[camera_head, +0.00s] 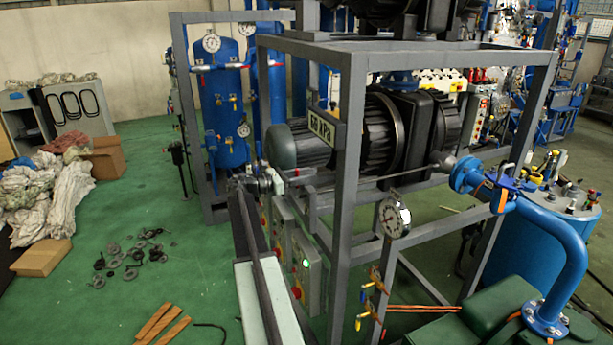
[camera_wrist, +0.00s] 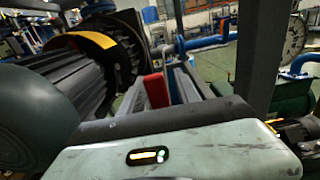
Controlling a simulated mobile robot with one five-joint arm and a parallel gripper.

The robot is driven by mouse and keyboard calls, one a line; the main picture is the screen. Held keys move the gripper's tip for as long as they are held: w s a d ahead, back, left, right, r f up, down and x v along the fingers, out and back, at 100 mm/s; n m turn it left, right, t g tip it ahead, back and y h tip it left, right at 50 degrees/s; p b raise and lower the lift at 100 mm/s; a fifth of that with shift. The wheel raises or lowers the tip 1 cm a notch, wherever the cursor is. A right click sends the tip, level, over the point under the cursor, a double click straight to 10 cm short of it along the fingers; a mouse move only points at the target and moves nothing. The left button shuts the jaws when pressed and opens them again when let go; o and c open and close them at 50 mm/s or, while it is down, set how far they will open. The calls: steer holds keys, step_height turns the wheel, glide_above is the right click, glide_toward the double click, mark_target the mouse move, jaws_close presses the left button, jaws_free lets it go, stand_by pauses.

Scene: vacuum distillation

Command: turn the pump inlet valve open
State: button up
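A blue pipe (camera_head: 560,240) rises from a flange at the lower right and runs back toward the pump. A valve with an orange-and-blue handle (camera_head: 503,200) sits on this pipe, near a round blue flange (camera_head: 465,175). Which way its handle is set is too small to tell. The dark finned pump (camera_head: 420,130) stands in a grey frame behind it. In the wrist view the pump's motor (camera_wrist: 55,85) fills the left side, and an upright red piece (camera_wrist: 157,90) shows at the middle.
A grey frame post (camera_head: 345,190) and a pressure gauge (camera_head: 394,216) stand left of the blue pipe. Two small taps with yellow handles (camera_head: 368,300) are below the gauge. A blue tank (camera_head: 545,245) stands behind the pipe. Green floor (camera_head: 160,210) lies open at left, with scattered parts.

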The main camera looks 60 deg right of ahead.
jaws_close()
stand_by(1.1)
